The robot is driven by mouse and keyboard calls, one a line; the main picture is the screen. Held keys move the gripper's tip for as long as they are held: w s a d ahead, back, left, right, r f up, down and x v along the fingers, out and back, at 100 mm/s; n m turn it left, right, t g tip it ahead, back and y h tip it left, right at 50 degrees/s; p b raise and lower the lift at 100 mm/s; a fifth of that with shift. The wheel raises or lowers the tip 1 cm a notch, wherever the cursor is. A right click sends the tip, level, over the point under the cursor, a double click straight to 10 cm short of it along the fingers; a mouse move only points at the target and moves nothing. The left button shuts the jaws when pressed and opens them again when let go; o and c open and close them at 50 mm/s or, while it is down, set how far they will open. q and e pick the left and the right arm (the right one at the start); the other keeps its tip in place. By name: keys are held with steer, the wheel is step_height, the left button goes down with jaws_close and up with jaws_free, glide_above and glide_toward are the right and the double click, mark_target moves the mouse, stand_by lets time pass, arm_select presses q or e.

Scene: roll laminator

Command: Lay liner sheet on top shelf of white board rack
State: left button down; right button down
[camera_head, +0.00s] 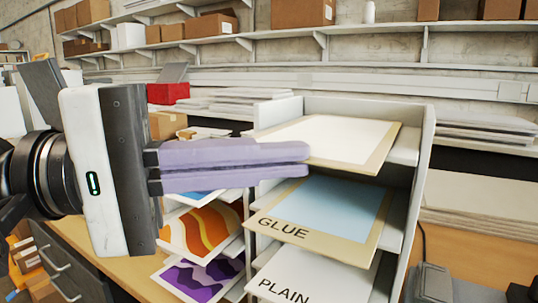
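A white board rack (425,165) with stacked shelves stands right of centre. A cream sheet with a tan border (345,134) lies on its top shelf, its front edge reaching out past the shelf. I take it for the liner sheet; no label on it shows. My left gripper (306,161) comes in from the left at the sheet's front left edge. Its two pale purple fingers lie one above the other with a narrow gap between them, and they hide part of that edge. Whether the sheet's edge lies between the fingertips is hidden. My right gripper is not in view.
Below, the rack holds a blue sheet marked GLUE (325,218) and a white sheet marked PLAIN (315,275). Sheets with orange (200,232) and purple (200,278) patterns sit to the left. White boards (480,205) are stacked at right. Wall shelves with boxes run behind.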

arm_select(q)
steer(key=shift+s+a+f, duration=0.1)
steer(key=shift+s+a, duration=0.05)
steer(key=shift+s, duration=0.05)
stand_by(0.5)
steer(key=c, duration=1.9)
jaws_free()
steer(key=shift+c, duration=0.2)
steer(key=s+a+b, duration=0.1)
steer(key=a, duration=0.9)
steer(key=shift+s+b, duration=0.3)
steer(key=shift+s, duration=0.05)
steer(key=shift+a, duration=0.1)
